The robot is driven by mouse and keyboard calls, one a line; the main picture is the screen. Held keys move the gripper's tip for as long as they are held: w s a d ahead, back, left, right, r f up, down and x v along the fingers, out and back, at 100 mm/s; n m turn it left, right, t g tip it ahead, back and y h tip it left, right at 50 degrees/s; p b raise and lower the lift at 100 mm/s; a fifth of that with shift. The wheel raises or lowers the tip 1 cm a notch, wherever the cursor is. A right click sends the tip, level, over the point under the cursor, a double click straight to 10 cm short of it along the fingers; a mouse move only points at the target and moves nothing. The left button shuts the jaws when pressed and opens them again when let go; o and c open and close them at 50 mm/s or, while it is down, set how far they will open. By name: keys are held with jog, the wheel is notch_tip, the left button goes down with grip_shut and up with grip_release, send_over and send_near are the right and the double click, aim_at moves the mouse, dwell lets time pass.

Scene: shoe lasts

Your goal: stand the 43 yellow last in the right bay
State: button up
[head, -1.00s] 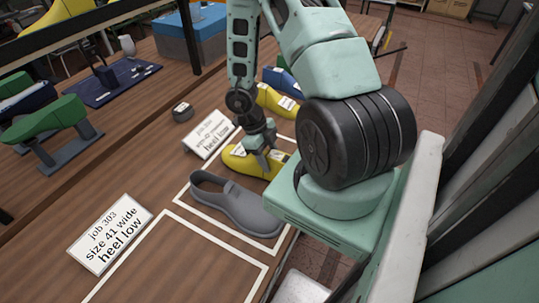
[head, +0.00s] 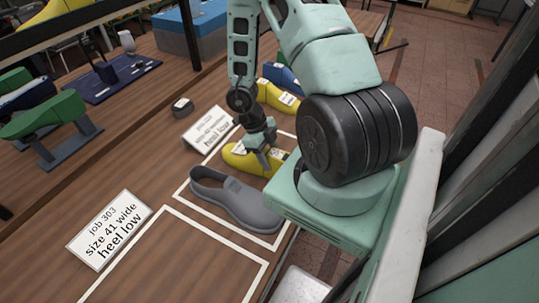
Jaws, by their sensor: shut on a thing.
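A yellow last (head: 237,159) with a small white label is at the back of the white-outlined bay (head: 184,185) on the bench, the one farther right. Its label is too small to read. My gripper (head: 264,158) points down and is shut on this last, near its middle. The last looks roughly level, low over the bench or on it; I cannot tell which. A grey shoe (head: 232,198) lies in the same bay, in front of the last. A second yellow last (head: 274,96) with a white label lies behind, beyond the card.
A card (head: 208,129) reading heel low stands behind that bay. The job 303 card (head: 108,232), size 41 wide, stands by the empty nearer bay (head: 225,245). A blue last (head: 281,77), a dark round object (head: 182,106) and a green last (head: 45,115) on a stand are farther off.

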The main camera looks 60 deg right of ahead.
dwell(0.3)
jog(key=o, duration=1.6)
jog(key=v, duration=1.7)
jog(key=shift+w+d+r, duration=0.1)
